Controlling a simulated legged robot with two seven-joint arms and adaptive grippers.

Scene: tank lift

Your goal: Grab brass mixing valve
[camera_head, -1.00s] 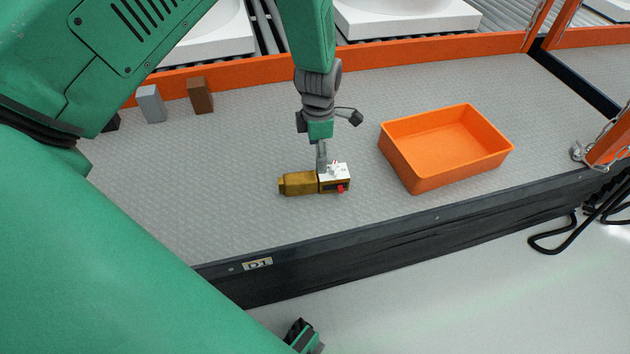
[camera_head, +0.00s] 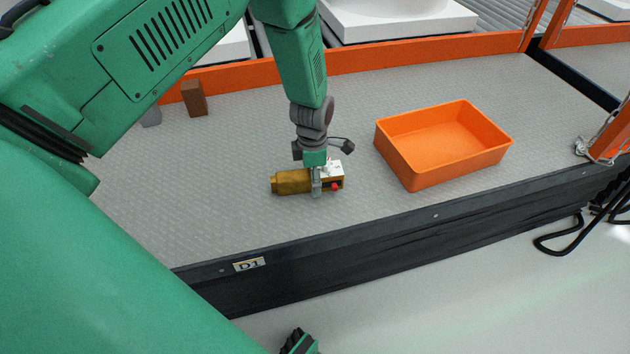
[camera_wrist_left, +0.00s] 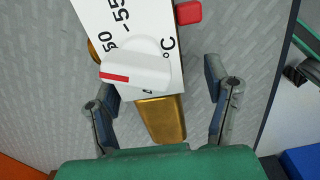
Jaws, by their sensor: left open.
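The brass mixing valve (camera_head: 291,182) lies on the grey platform, with a white dial plate and a red knob at its right end. In the left wrist view its brass body (camera_wrist_left: 162,120) shows below the white plate with a pale dial and printed numbers. My left gripper (camera_head: 316,187) is down over the valve, close to where the brass meets the white plate. In the wrist view the left gripper (camera_wrist_left: 163,100) is open, one finger on each side of the valve, with gaps visible.
An orange bin (camera_head: 445,146), empty, stands right of the valve. A brown block (camera_head: 194,99) and a partly hidden grey block (camera_head: 151,117) stand at the back left. An orange rail (camera_head: 400,57) runs along the back. The platform's dark front edge (camera_head: 400,226) lies nearer me.

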